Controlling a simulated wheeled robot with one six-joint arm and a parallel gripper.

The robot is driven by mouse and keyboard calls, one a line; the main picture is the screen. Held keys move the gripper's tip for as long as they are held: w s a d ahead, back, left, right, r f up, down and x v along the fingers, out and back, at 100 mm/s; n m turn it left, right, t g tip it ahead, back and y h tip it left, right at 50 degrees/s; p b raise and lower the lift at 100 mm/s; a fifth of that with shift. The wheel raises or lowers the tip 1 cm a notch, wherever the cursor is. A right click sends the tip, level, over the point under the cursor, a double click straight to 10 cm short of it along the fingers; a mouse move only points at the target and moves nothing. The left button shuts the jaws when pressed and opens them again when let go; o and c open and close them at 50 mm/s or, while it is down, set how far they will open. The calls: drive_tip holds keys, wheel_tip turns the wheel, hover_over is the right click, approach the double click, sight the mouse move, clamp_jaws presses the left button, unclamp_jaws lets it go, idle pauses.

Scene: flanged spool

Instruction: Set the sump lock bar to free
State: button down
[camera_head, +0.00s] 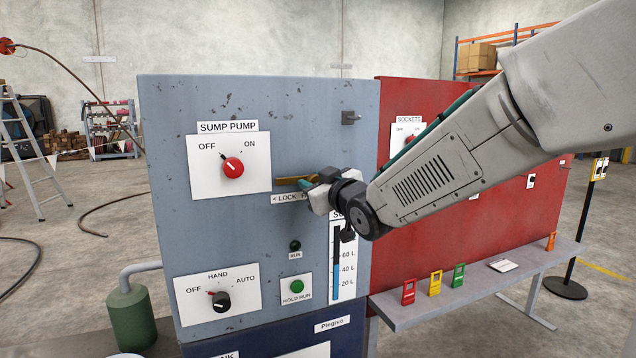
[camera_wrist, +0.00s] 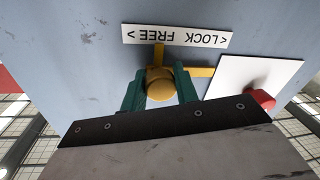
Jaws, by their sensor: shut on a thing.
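The sump lock bar (camera_head: 288,181) is a yellow bar on the grey-blue panel, lying roughly level and reaching left from my gripper (camera_head: 318,190). In the wrist view, which is upside down, the bar (camera_wrist: 200,72) runs out beside a round yellow knob (camera_wrist: 160,85), and a short yellow piece points at the label. The green fingers of my gripper (camera_wrist: 160,92) are shut on this knob, one on each side. The label reading LOCK and FREE (camera_wrist: 177,36) sits just below the bar on the panel; in the head view my gripper hides its FREE end.
The SUMP PUMP switch (camera_head: 232,167) with its red knob is left of the bar. A dark bracket (camera_head: 350,118) is above right. Below are a green button (camera_head: 297,287), a level gauge (camera_head: 337,265) and a black selector (camera_head: 221,301). A red panel (camera_head: 480,205) stands at right.

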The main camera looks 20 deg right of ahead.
drive_tip(key=shift+d, duration=0.15)
drive_tip(key=c, duration=1.4)
unclamp_jaws()
drive_tip(key=o, duration=0.3)
drive_tip(key=shift+d, duration=0.25)
drive_tip(key=shift+a, duration=0.15)
drive_tip(key=shift+s, duration=0.25)
drive_tip(key=v, duration=0.7)
drive_tip(key=shift+s, duration=0.15)
